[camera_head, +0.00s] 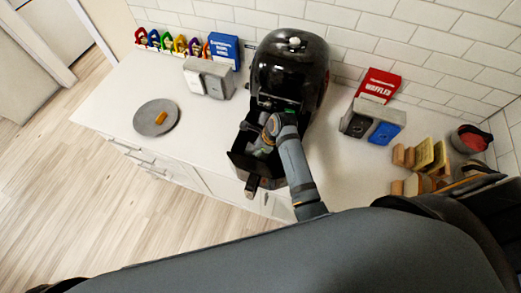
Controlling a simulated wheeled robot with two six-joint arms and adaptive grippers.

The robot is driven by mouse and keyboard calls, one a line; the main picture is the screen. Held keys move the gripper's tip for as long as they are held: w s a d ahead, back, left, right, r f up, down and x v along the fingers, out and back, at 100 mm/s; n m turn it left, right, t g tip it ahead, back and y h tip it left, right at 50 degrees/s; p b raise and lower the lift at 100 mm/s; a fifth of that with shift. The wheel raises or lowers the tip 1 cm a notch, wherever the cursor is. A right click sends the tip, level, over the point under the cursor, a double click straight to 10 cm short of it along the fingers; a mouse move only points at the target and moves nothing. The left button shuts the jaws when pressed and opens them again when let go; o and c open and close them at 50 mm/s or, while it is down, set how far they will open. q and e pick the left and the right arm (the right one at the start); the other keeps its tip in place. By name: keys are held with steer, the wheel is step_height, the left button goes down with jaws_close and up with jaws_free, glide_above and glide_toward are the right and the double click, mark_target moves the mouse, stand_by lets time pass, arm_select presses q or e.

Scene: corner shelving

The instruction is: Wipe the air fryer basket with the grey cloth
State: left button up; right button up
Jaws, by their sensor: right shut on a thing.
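The black air fryer (290,68) stands on the counter against the tiled wall. Its basket (240,158) is pulled out at the front, with the handle (252,186) pointing toward the counter's front edge. My right gripper (264,146) reaches down into the basket and is shut on the grey cloth. Only a little of the cloth may show, and the gripper and wrist mostly hide it. Whether the cloth touches the basket floor I cannot tell. My left gripper is not in view.
A grey plate (157,118) with an orange item lies left of the fryer. A grey toaster (208,77) stands behind it. The counter's left front is clear.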

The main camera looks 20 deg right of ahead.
steer(key=shift+w+a+r, duration=0.15)
steer(key=shift+a, duration=0.3)
steer(key=shift+s+d, duration=0.3)
steer(key=shift+d, duration=0.25)
steer(key=shift+s+d, duration=0.25)
steer(key=shift+d, duration=0.25)
steer(key=shift+s+d, duration=0.6)
steer(key=shift+d, duration=0.2)
step_height(320, 180, up, 11)
